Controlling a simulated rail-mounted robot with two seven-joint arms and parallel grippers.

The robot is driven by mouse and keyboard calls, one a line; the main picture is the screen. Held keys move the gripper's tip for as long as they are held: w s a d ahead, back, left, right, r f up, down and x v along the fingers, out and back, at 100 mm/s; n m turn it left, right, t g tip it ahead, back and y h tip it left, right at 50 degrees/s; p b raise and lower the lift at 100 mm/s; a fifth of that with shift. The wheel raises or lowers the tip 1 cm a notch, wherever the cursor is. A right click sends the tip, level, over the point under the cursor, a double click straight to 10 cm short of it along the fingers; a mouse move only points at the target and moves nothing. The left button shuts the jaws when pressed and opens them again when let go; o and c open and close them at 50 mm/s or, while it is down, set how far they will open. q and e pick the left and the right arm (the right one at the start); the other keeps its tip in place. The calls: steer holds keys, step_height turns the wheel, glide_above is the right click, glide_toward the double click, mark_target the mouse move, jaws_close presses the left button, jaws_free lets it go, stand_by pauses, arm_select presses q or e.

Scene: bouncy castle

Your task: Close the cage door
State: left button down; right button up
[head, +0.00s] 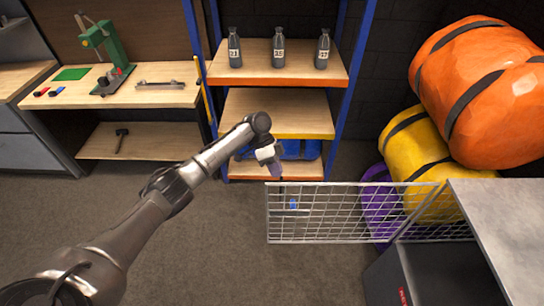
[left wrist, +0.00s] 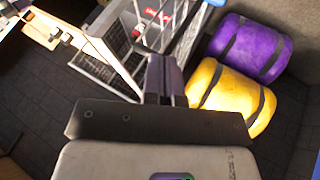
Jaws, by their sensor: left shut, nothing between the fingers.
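The cage door (head: 345,213) is a grey wire-mesh panel with a thin metal frame. In the head view it stands swung out to the left from the grey cage (head: 440,272) at the lower right. A small blue piece (head: 293,204) shows at the door's left part. My left gripper (head: 277,174) is just behind the door's top left corner, shut and empty. Whether it touches the frame I cannot tell. In the left wrist view its shut fingers (left wrist: 164,80) point toward wire mesh and the yellow roll. My right gripper is not in view.
Orange (head: 480,90), yellow (head: 420,150) and purple (head: 376,205) rolls are piled behind the door. A shelf (head: 275,75) with three bottles stands at the back. A workbench (head: 150,97) is at the left. The floor left of the door is clear except for my arm.

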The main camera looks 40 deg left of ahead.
arm_select(q)
steer(key=shift+s+d+p, duration=0.35)
steer(key=shift+s+d, duration=0.55)
steer(key=shift+s, duration=0.15)
